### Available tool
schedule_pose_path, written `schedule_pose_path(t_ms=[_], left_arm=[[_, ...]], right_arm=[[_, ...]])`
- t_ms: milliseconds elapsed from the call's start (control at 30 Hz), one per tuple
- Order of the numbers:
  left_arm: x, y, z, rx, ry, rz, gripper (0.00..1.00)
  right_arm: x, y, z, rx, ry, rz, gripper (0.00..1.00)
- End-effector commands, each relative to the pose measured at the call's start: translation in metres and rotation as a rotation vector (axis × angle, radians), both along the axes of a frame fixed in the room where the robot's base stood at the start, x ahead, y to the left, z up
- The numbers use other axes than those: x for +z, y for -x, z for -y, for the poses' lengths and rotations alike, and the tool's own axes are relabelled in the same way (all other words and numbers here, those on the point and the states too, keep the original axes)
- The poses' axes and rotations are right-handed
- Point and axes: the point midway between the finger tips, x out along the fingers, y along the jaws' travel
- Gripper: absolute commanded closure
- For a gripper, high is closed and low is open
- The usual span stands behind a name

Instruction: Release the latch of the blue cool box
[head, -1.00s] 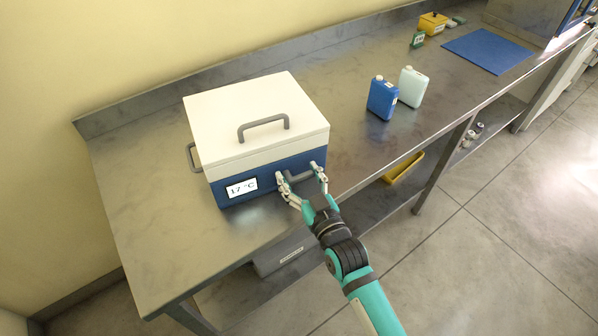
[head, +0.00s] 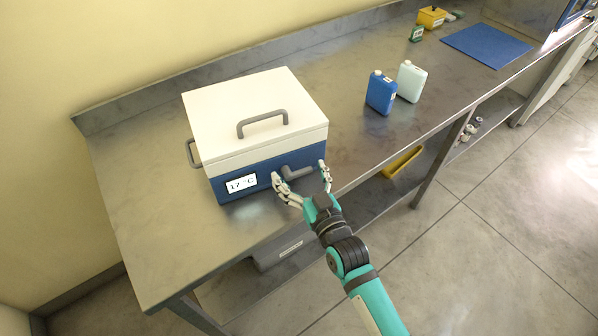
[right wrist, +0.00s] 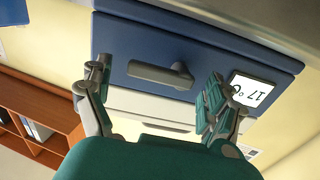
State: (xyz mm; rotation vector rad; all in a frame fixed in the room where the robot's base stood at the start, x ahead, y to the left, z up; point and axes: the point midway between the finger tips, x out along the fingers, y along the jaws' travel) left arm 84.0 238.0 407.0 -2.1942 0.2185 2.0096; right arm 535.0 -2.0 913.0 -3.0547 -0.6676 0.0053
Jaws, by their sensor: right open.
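The blue cool box (head: 262,172) with a white lid (head: 252,105) stands on the steel bench, its lid down. Its front bears a grey latch handle (head: 298,172) and a label reading 17 °C (head: 241,184). My right gripper (head: 301,183) is open in front of the latch, one finger to each side of it, and holds nothing. In the right wrist view the latch (right wrist: 160,74) lies between and beyond the open fingertips (right wrist: 157,75), with a visible gap to each. My left gripper is not in view.
The steel bench (head: 140,205) is clear left of the box. A blue bottle (head: 381,93) and a pale bottle (head: 410,82) stand to the right. A blue mat (head: 487,46) lies farther back. A yellow tray (head: 402,163) is on the shelf below.

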Motion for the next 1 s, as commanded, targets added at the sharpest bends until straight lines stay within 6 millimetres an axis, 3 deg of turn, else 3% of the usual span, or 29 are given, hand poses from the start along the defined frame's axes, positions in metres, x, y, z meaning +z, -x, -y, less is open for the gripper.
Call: schedule_pose_path(t_ms=[300,500,700,1000], left_arm=[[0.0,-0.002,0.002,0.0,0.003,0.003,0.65],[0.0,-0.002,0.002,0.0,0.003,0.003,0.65],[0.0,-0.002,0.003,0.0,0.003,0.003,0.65],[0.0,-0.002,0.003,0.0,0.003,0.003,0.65]], right_arm=[[-0.002,0.06,0.027,0.0,0.002,-0.005,0.1],[-0.001,0.09,0.041,0.0,0.001,-0.004,0.1],[-0.001,0.101,0.046,0.0,0.0,-0.002,0.1],[-0.001,0.102,0.047,0.0,0.0,-0.002,0.1]])
